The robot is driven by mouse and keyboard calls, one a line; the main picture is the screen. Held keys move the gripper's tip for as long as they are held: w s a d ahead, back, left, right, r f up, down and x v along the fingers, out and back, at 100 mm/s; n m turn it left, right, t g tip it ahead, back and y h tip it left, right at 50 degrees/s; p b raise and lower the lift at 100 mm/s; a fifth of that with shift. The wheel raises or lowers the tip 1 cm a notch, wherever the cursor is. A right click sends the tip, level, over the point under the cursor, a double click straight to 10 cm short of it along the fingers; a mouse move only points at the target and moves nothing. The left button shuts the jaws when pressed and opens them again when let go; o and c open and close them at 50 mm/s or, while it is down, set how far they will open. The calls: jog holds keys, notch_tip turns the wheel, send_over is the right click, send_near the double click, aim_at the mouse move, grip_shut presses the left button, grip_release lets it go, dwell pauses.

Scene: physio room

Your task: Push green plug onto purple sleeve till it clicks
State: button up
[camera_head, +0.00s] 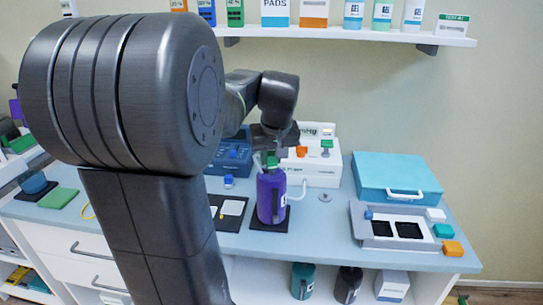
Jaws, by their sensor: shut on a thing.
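A purple bottle-like body (266,207), which I take for the purple sleeve, stands upright on a dark square mat (254,222) at the front of the counter. A small green piece (272,160), which looks like the green plug, is directly above its top. My gripper (270,153) points down there, shut on the green piece. The fingers are small and partly hidden. I cannot tell whether the green piece touches the sleeve or sits a little above it.
A white device (322,170) with orange and green parts stands just behind. A dark blue case (232,155) is left of it. A teal case (397,174) and a grey tray (384,241) with dark recesses are at the right. Some counter between sleeve and tray is clear.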

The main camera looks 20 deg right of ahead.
jog(key=shift+f+b, duration=0.75)
jog(key=shift+f, duration=0.4)
dwell(0.4)
jog(key=shift+f+p, duration=0.2)
jog(key=shift+p, duration=0.1)
dwell(2.4)
jog(key=shift+r+p, duration=0.15)
jog(key=shift+p, duration=0.15)
dwell(1.9)
jog(key=o, duration=0.9)
jog(key=shift+r, duration=0.2)
jog(key=shift+r+p, duration=2.9)
jog(key=shift+r, duration=0.45)
